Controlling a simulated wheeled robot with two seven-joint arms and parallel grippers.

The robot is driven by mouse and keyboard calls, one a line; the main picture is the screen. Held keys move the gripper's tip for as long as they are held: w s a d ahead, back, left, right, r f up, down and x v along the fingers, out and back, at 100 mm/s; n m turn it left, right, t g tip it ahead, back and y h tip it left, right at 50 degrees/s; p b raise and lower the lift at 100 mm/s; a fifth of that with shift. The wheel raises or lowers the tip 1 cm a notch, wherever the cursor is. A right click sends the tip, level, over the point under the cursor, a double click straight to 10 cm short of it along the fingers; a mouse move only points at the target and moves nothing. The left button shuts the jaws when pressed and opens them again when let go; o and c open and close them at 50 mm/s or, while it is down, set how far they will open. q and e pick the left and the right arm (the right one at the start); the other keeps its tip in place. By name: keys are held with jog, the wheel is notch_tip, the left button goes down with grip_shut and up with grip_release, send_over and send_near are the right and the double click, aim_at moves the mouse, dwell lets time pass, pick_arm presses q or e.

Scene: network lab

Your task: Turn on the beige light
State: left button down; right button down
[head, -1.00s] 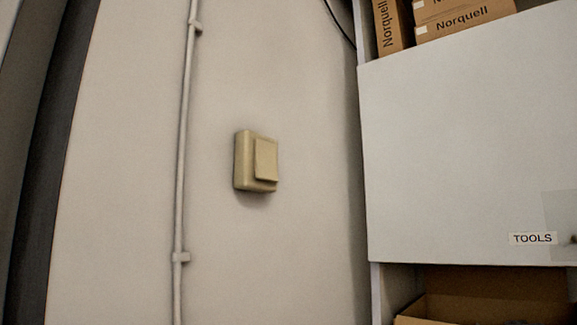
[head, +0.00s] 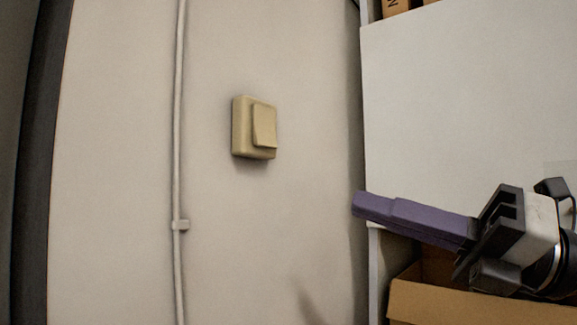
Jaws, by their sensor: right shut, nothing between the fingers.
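A beige light switch (head: 254,128) with one large rocker sits on the pale wall, a little left of the middle of the head view. The rocker's lower edge stands out from its plate. My right gripper (head: 358,204) has come in from the right, with its purple fingers pressed together and nothing between them. Its tips are to the right of and below the switch, clearly apart from it. My left gripper is not in view. No lamp shows.
A white cabinet door (head: 460,100) is at the right, behind my right gripper. An open cardboard box (head: 430,306) sits on the shelf below. A thin vertical conduit (head: 179,130) runs left of the switch. The wall between switch and gripper is clear.

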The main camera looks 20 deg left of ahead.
aim_at(267, 140)
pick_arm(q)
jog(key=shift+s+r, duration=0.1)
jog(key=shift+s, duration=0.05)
pick_arm(e)
jog(key=s+d+r+n+t+h, duration=0.1)
jog(key=s+r+n+t+h, duration=0.1)
jog(key=r, duration=0.3)
jog(key=s+d+r+n+t+h, duration=0.1)
jog(key=s+r+n+t+h, duration=0.1)
jog(key=r, duration=0.4)
jog(key=shift+s+h, duration=0.15)
jog(key=shift+h, duration=0.75)
